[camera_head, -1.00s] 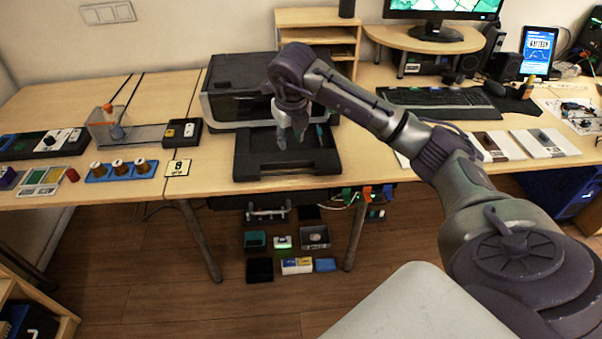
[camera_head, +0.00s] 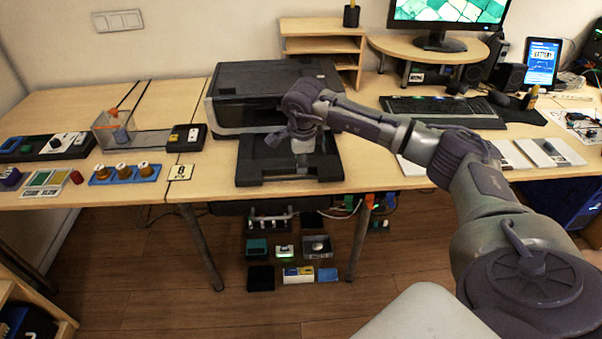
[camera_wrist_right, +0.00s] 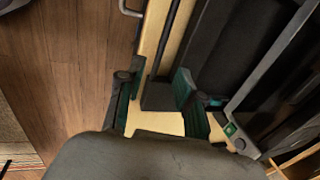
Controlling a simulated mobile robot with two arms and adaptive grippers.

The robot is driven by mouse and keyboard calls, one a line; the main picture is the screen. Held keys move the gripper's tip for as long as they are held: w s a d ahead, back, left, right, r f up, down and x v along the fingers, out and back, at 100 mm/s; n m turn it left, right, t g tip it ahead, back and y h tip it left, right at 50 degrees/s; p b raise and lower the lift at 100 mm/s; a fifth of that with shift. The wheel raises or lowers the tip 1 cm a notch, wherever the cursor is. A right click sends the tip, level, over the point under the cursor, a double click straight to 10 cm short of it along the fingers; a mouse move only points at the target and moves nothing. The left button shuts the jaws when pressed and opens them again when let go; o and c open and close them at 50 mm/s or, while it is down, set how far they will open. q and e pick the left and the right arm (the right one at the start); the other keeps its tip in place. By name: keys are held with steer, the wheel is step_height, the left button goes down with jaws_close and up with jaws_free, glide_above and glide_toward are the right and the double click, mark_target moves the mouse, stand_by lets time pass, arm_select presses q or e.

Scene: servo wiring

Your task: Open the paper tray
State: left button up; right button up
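The paper tray (camera_head: 262,178) is a dark, flat tray that juts out from the front of the black printer (camera_head: 225,108) on the desk. My right gripper (camera_head: 303,163) points down over the right part of the tray. In the right wrist view, its two fingers with teal pads (camera_wrist_right: 158,102) stand apart. A dark grey piece, seemingly the tray's front part, shows between them; I cannot tell whether they touch it. The tray's dark surface (camera_wrist_right: 228,45) lies to the right there. My left gripper is not in view.
A wooden shelf (camera_head: 310,46) stands behind the printer. A keyboard (camera_head: 440,108) and flat panels lie to the right. A sign card (camera_head: 181,172) and a row of blue-based knobs (camera_head: 125,173) are to the left. The desk's front edge runs just before the tray.

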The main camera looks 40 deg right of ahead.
steer(key=x, duration=0.6)
steer(key=shift+f, duration=0.3)
jaws_close()
